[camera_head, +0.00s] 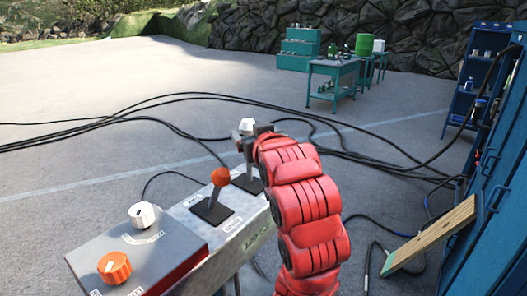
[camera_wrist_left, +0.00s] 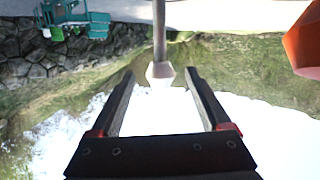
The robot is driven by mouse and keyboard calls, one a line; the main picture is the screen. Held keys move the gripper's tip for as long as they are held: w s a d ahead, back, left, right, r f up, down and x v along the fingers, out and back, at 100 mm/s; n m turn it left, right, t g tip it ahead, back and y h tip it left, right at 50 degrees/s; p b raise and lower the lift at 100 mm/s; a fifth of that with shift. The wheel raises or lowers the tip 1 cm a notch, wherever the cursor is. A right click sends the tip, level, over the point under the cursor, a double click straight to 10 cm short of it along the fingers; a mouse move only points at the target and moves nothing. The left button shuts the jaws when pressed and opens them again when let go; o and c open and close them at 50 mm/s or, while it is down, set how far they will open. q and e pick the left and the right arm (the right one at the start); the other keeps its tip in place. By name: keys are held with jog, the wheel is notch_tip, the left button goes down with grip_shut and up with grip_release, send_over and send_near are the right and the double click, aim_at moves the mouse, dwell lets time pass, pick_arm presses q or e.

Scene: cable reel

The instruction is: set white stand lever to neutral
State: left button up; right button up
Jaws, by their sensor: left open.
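The white lever (camera_head: 248,126) stands on the grey control stand (camera_head: 228,232), its pale knob at the top of a thin shaft. My left gripper (camera_head: 256,136) is right at this lever, and its red arm hides part of it. In the left wrist view, the open fingers (camera_wrist_left: 160,76) point towards the knob (camera_wrist_left: 160,71), which appears centred between the fingertips with gaps on both sides. The shaft enters from the top edge. My right gripper is not in view.
An orange-knobbed lever (camera_head: 220,177) stands just left of the white one. A control box (camera_head: 152,257) with a white dial (camera_head: 142,214) and an orange dial (camera_head: 114,267) is at the lower left. Black cables (camera_head: 100,122) cross the floor. A blue cabinet (camera_head: 506,175) is at right.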

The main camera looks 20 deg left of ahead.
pick_arm(q)
jog(key=b+v, duration=0.2)
jog(key=v, duration=0.8)
jog(key=shift+s, duration=0.35)
jog(key=shift+w+d+r, duration=0.1)
jog(key=shift+d, duration=0.05)
